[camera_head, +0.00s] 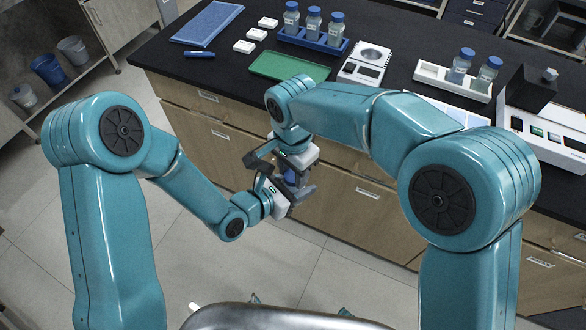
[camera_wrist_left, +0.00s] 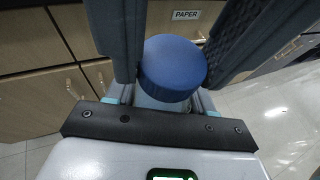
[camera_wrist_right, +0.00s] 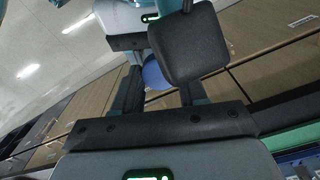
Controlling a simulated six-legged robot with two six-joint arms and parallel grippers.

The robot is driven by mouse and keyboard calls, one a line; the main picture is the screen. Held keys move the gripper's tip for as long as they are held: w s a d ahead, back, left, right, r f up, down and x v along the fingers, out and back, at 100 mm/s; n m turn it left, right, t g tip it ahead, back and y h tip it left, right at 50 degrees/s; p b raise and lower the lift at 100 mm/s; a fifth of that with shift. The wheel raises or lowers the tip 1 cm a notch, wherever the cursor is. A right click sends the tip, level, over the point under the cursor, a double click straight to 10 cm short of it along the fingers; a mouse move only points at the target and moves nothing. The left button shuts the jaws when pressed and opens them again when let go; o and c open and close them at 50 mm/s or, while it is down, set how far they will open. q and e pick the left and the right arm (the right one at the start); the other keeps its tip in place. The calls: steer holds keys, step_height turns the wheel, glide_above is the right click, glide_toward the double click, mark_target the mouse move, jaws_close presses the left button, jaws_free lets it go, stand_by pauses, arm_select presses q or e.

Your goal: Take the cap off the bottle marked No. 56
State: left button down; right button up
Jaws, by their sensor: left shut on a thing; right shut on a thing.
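A bottle with a blue cap is held in the air between my two grippers, in front of the bench. The blue cap (camera_wrist_left: 173,66) shows large in the left wrist view, with a strip of pale bottle (camera_wrist_left: 160,103) below it. My left gripper (camera_head: 284,190) is shut on the bottle's body. My right gripper (camera_head: 290,170) comes from above and is shut on the cap, with dark fingers at both sides. In the right wrist view the cap (camera_wrist_right: 153,75) is partly hidden behind a dark finger pad. The cap appears seated on the bottle. No number is readable.
Bins (camera_head: 48,69) stand on a shelf at left. The floor in front is clear.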

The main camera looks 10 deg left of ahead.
steer(key=n, duration=0.2)
steer(key=shift+n, duration=0.3)
steer(key=o, duration=1.2)
steer(key=shift+c, duration=0.2)
steer(key=shift+r, duration=2.45)
steer(key=shift+c, duration=0.4)
step_height(320, 180, up, 3)
steer(key=m, duration=0.3)
steer(key=shift+s+f, duration=0.1)
steer(key=shift+f, duration=0.05)
step_height(320, 180, down, 8)
steer(key=shift+r, duration=0.2)
